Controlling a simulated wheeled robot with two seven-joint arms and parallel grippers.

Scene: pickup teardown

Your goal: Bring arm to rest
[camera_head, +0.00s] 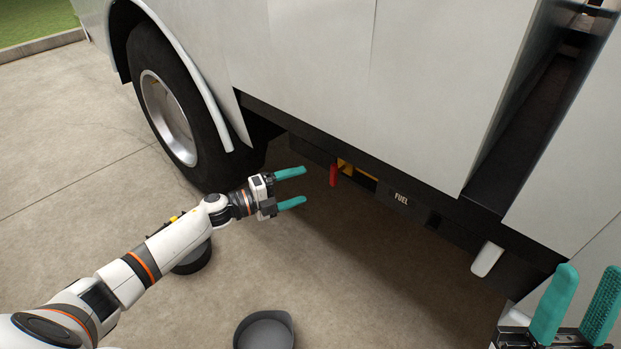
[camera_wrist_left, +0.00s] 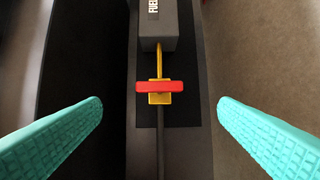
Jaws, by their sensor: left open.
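My left gripper (camera_head: 298,187) reaches in from the left in the head view, its teal fingers open and empty, beside the lower edge of the white truck (camera_head: 330,70). A red handle on a yellow fitting (camera_head: 333,175) sits under the truck body, just ahead of the fingertips and apart from them. In the left wrist view the red handle (camera_wrist_left: 160,86) lies across the yellow piece, centred between the two spread fingers without contact. My right gripper (camera_head: 577,305) shows at the lower right, its teal fingers apart with nothing between them.
A black box labelled FUEL (camera_head: 402,199) is under the truck, right of the red handle. The truck's wheel (camera_head: 168,118) stands at the upper left. A dark grey round container (camera_head: 265,331) is on the concrete floor (camera_head: 60,190) at the bottom. Open concrete lies left.

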